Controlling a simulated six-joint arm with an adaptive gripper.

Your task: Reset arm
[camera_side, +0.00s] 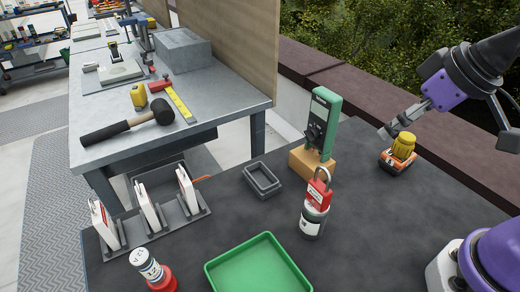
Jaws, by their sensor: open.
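My gripper (388,129) is at the right, above the dark table (350,215). Its jaws are open and look empty, pointing down and to the left. Just below and to its right is a small orange block with a yellow knob (402,146). I cannot tell whether the gripper touches it. To the left, a green handheld device (323,115) stands upright on a wooden block (302,163), apart from the gripper. In front of it, a red padlock (319,194) sits on top of a small grey and white cylinder (312,222).
A green tray (258,268) is at the front, with a small dark empty tray (262,180) behind it. A rack (150,230) of white tags and a red-based bottle (152,270) are at left. A grey workbench (205,95) holds a mallet (130,122). A low wall (340,85) runs behind.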

